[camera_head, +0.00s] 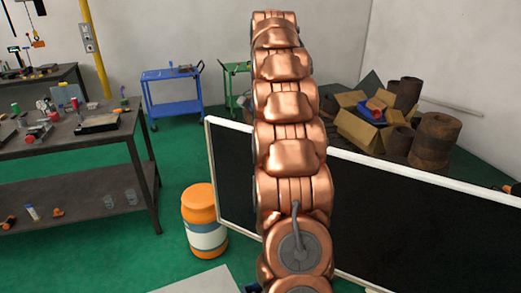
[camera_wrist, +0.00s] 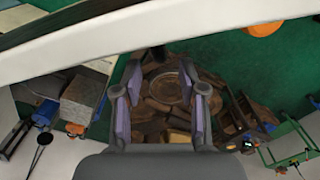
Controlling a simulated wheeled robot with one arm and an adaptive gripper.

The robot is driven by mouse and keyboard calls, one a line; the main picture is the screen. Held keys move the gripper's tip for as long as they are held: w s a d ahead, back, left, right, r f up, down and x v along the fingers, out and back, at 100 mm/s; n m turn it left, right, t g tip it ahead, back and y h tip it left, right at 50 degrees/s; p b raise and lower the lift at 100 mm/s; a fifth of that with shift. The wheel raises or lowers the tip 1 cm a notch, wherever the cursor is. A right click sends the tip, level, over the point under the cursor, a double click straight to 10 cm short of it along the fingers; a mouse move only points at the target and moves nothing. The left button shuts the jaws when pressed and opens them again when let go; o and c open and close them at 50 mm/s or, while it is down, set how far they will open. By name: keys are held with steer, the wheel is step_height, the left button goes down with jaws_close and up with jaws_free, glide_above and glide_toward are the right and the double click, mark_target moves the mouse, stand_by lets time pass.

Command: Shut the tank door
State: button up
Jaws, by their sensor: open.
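A large dark panel with a white frame (camera_head: 410,222) runs across the right and middle of the head view, behind my copper arm. It looks like part of the tank, but I cannot tell whether it is the door or an opening. No handle or hinge shows. In the wrist view a broad white edge (camera_wrist: 210,28) crosses the top, probably of the same frame. My gripper (camera_wrist: 161,75) is open and empty below this edge, with purple pads and a gap between the fingers. My gripper is not visible in the head view.
An orange and white drum (camera_head: 204,222) stands left of the panel. A grey workbench (camera_head: 75,185) with tools is at left. A blue cart (camera_head: 172,108) is behind. Cardboard boxes (camera_head: 362,132) and rusty barrels (camera_head: 434,142) lie beyond the panel. Green floor between bench and drum is clear.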

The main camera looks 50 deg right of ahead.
steer(key=shift+f+p, duration=1.35)
steer(key=shift+f, duration=2.5)
jaws_close()
